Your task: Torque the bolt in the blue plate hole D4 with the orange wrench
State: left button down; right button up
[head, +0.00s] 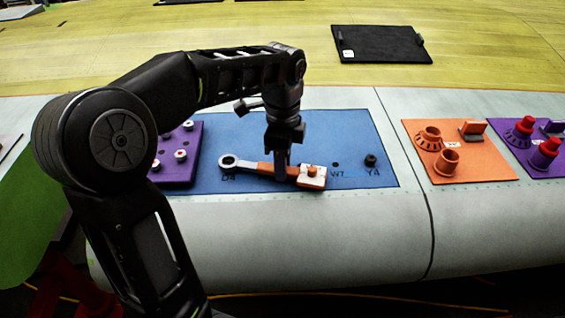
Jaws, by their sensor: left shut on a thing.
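The blue plate (345,130) lies on the pale wing surface. The orange wrench (264,171) lies low over its front part, with its grey ring end (228,162) pointing left. The ring end is above a label that reads like D4; whether a bolt sits inside the ring is too small to tell. My left gripper (281,175) points down and is shut on the wrench's handle. A dark bolt (371,160) stands by the label Y4, and an empty-looking hole (336,164) is by another label. My right gripper is out of view.
An orange and white block (312,177) sits at the handle's right end. A purple plate (179,166) with several red-and-white pegs is left. An orange plate (483,170) and another purple plate (557,167) are right. A black tray (379,45) lies behind.

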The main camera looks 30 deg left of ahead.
aim_at(263, 201)
pick_arm(q)
jog(key=shift+f, duration=0.1)
dwell(0.4)
jog(key=shift+s+d+f+m+b, duration=0.1)
jog(key=shift+s+d+m+b, duration=0.1)
jog(key=shift+s+m, duration=0.45)
jog(key=shift+s+d+f+m+b, duration=0.1)
jog(key=shift+s+d+m+b, duration=0.1)
jog(key=shift+s+m, duration=0.4)
jog(key=shift+s, duration=0.1)
jog(key=shift+s+m, duration=1.25)
jog(key=shift+s, duration=0.05)
jog(key=shift+s+a+m+b, duration=0.15)
jog(key=shift+s+m+b, duration=0.2)
jog(key=shift+s+m, duration=0.95)
